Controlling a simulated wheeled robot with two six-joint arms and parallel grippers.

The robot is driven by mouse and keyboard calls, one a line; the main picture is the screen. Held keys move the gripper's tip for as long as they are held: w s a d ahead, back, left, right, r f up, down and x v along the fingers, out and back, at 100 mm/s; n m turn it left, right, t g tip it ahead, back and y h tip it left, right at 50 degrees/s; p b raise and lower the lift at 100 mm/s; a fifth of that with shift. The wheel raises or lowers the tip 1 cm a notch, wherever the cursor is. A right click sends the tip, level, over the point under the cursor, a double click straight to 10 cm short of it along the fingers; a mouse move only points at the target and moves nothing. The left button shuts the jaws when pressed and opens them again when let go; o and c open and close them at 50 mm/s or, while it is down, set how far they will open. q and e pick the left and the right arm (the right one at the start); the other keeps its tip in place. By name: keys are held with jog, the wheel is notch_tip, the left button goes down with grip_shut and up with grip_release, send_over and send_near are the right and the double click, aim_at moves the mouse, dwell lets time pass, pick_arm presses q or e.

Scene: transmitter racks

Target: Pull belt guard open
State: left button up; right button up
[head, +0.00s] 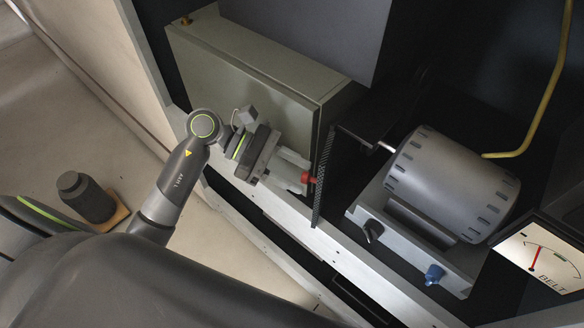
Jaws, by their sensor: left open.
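The belt guard (322,180) is a narrow dark perforated panel, seen nearly edge-on, standing to the left of the grey motor (455,185). A red knob (309,178) sticks out from its left face. My left gripper (299,172) reaches in from the left with its jaws open. Its pale fingertips are at the red knob; I cannot tell whether they touch it. The guard's far side is hidden. My right gripper is not in view.
A grey-green cabinet (245,85) stands behind my left gripper. The motor sits on a light base with a black knob (373,230) and a blue knob (434,274). A yellow cable (545,105) runs behind it. A BELT gauge (548,255) is at right.

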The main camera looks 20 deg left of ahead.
pick_arm(q)
jog(key=b+v, duration=0.4)
jog(key=v, duration=1.3)
jog(key=shift+a, duration=0.2)
jog(key=shift+w+r, duration=0.1)
jog(key=shift+r, duration=0.05)
